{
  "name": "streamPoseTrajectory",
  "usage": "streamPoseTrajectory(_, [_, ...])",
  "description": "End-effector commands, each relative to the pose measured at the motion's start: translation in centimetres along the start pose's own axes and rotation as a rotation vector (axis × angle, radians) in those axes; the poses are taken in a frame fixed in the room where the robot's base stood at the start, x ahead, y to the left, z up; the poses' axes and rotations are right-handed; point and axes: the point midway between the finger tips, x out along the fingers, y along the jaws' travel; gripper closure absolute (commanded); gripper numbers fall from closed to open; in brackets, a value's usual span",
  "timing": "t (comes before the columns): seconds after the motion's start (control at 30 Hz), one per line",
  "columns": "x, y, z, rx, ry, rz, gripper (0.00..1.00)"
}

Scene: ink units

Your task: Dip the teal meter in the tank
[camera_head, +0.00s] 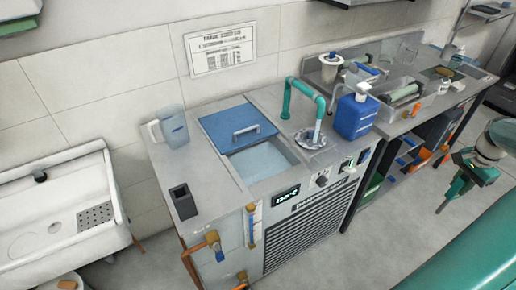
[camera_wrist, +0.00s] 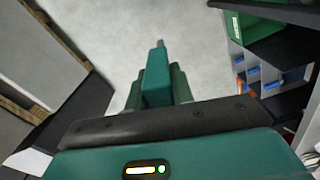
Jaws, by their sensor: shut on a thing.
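My gripper (camera_head: 471,168) hangs over the floor at the far right of the head view, well to the right of the tank. It is shut on the teal meter (camera_head: 458,188), whose thin probe points down and to the left. In the wrist view the teal meter (camera_wrist: 155,78) stands between the darker fingers, its grey tip facing away from me. The tank (camera_head: 262,161) is set in the steel counter of the unit. Clear bluish liquid shows in its front part. A blue lid (camera_head: 228,126) with a handle covers the back part.
A black square holder (camera_head: 183,202) and a blue jug (camera_head: 173,127) stand left of the tank. A teal pipe (camera_head: 302,90), a steel dish and a blue bottle (camera_head: 355,116) stand right. A cluttered bench (camera_head: 410,120) lies between gripper and tank. Open floor (camera_head: 420,215) lies in front.

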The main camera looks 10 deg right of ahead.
Motion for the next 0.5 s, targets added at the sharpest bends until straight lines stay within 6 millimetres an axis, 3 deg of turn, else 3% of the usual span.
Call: streamPoseTrajectory(0.5, [-4.8, -0.1, 0.0, 0.0, 0.003, -0.001, 1.0])
